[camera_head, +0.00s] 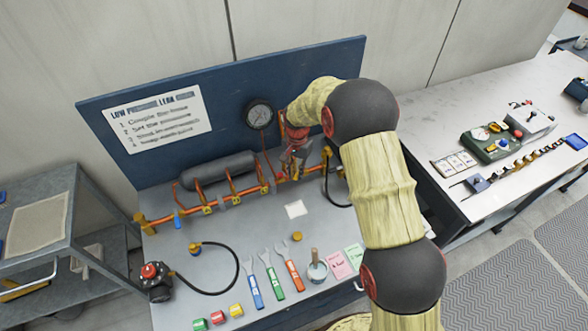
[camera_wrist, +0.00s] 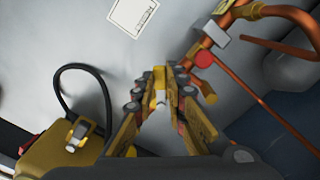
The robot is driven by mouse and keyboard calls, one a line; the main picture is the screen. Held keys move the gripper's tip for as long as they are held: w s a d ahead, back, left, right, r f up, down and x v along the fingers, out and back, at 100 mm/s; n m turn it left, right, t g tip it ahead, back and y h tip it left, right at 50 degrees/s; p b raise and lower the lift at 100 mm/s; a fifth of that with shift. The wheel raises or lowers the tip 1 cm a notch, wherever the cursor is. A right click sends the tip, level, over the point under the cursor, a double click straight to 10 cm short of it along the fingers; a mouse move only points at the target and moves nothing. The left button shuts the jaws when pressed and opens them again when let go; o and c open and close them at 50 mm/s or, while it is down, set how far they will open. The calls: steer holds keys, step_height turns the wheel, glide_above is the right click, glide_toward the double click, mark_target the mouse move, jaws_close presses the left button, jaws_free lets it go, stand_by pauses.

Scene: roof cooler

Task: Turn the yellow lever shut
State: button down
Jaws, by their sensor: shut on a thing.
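The copper pipe run (camera_head: 180,215) crosses the blue-backed bench, with small yellow fittings along it. My gripper (camera_head: 297,165) reaches down to the right part of this pipe, below the round gauge. In the wrist view my gripper (camera_wrist: 161,92) has its fingers closed in on a small yellow piece (camera_wrist: 160,75), which looks like the yellow lever. The fingers hide most of it, so its angle to the pipe is unclear. In the head view my arm and gripper cover the lever.
A pressure gauge (camera_head: 259,114) and grey cylinder (camera_head: 218,170) stand close to my gripper. Wrenches (camera_head: 272,276), a black hose (camera_head: 236,272) and cards lie at the bench front. A side table (camera_head: 470,110) stands right.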

steer(key=d+n, duration=0.1)
steer(key=n, duration=0.2)
steer(key=d+n+p, duration=0.1)
steer(key=n, duration=0.2)
steer(key=d+n, duration=0.2)
steer(key=n, duration=0.2)
steer(key=shift+r, duration=0.1)
stand_by(0.4)
steer(key=c, duration=1.8)
jaws_free()
step_height(320, 180, up, 12)
